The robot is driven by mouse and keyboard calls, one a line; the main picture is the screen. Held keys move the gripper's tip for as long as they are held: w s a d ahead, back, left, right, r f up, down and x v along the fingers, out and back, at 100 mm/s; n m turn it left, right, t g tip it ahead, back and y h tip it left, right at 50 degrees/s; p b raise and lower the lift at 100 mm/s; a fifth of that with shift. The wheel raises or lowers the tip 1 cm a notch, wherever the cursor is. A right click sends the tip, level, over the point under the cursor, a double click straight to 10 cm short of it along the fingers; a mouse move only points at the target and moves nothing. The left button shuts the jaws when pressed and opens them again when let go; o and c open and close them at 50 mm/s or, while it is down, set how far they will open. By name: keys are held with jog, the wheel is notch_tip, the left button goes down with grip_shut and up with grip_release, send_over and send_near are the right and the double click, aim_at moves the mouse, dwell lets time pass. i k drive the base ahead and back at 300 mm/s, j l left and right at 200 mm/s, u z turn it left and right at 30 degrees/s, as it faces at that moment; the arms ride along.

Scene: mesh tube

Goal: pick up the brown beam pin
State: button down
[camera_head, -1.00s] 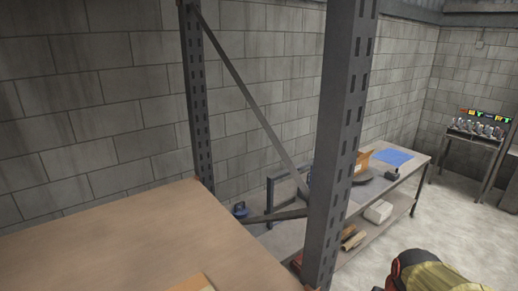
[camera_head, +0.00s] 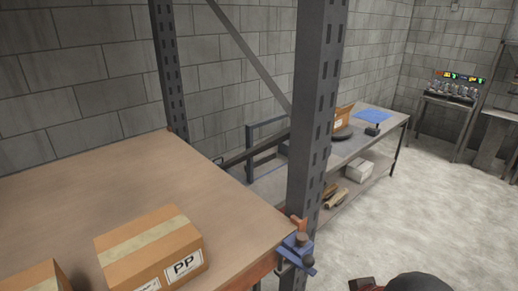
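A small brown piece (camera_head: 299,225), which looks like the brown beam pin, shows at the dark upright post by the right corner of the wooden shelf. It sits at the top of a blue fitting (camera_head: 297,246) with a darker round part. Whether it is inserted in the post or only rests there is too small to tell. My gripper is not recognisable in the head view, so its state and distance from the pin do not show.
A slotted dark post (camera_head: 314,110) stands at the corner of the wooden shelf (camera_head: 130,185). A cardboard box marked PP (camera_head: 150,245) is on the shelf. A workbench (camera_head: 375,137) stands behind. Open concrete floor (camera_head: 400,220) lies to the right. A dark rounded shape shows at the bottom right.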

aim_at(302, 238)
jog(key=i+l+u, duration=0.25)
jog(key=l, duration=0.45)
jog(key=l+u, duration=0.25)
jog(key=l, duration=0.45)
jog(key=l+u, duration=0.25)
jog(key=l, duration=0.5)
jog(key=i, duration=0.05)
